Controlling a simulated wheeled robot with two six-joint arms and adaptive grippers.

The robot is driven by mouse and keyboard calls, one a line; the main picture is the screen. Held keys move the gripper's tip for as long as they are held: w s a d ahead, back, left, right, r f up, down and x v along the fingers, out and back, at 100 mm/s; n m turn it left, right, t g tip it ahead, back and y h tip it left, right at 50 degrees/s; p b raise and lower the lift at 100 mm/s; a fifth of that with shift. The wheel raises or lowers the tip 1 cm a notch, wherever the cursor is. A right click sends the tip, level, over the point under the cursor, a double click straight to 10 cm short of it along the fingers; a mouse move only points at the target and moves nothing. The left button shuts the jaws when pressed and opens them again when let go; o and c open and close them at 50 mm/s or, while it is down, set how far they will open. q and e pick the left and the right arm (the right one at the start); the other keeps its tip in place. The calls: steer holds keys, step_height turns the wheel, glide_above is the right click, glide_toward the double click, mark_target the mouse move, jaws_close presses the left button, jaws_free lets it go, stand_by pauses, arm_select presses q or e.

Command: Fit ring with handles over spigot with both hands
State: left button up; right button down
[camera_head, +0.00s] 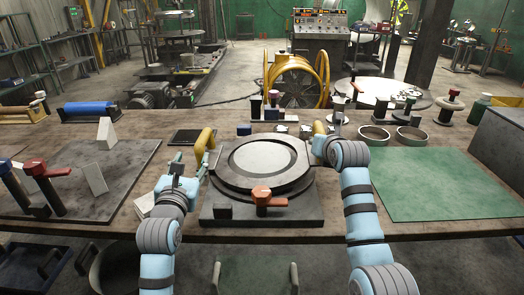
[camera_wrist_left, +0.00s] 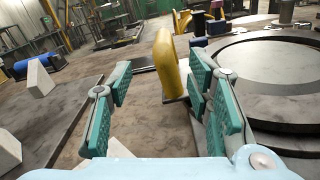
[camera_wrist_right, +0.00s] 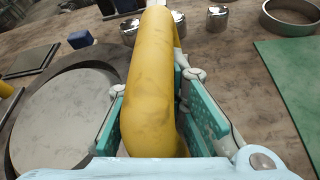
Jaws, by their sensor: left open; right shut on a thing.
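The grey ring (camera_head: 298,183) with two yellow handles lies at the middle of the bench, above a dark square base plate (camera_head: 310,214). A pale round disc (camera_head: 262,157) shows inside it; I cannot tell whether the ring sits fully around the spigot. My left gripper (camera_head: 188,166) is open beside the left yellow handle (camera_head: 203,146). In the left wrist view that handle (camera_wrist_left: 168,65) stands ahead of the open fingers (camera_wrist_left: 160,105), nearer the right finger. My right gripper (camera_head: 322,146) is shut on the right yellow handle (camera_wrist_right: 152,85), which runs between its fingers.
A red-handled clamp (camera_head: 264,197) stands at the plate's front. A green mat (camera_head: 450,183) lies right, with metal rings (camera_head: 374,134) behind it. A dark mat (camera_head: 75,185) with pale blocks (camera_head: 106,134) and another red-handled clamp (camera_head: 48,171) lies left. Several small items stand behind the ring.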

steer(key=shift+r, duration=0.3)
steer(key=c, duration=1.6)
jaws_free()
steer(key=shift+o, duration=0.9)
steer(key=shift+s+r, duration=0.1)
steer(key=shift+s, duration=0.05)
arm_select(q)
steer(key=shift+s+r, duration=0.15)
steer(key=shift+s, duration=0.3)
arm_select(e)
steer(key=shift+s+a, duration=0.1)
steer(key=shift+f, duration=0.2)
steer(key=v, duration=1.2)
arm_select(q)
steer(key=shift+w+d, duration=0.1)
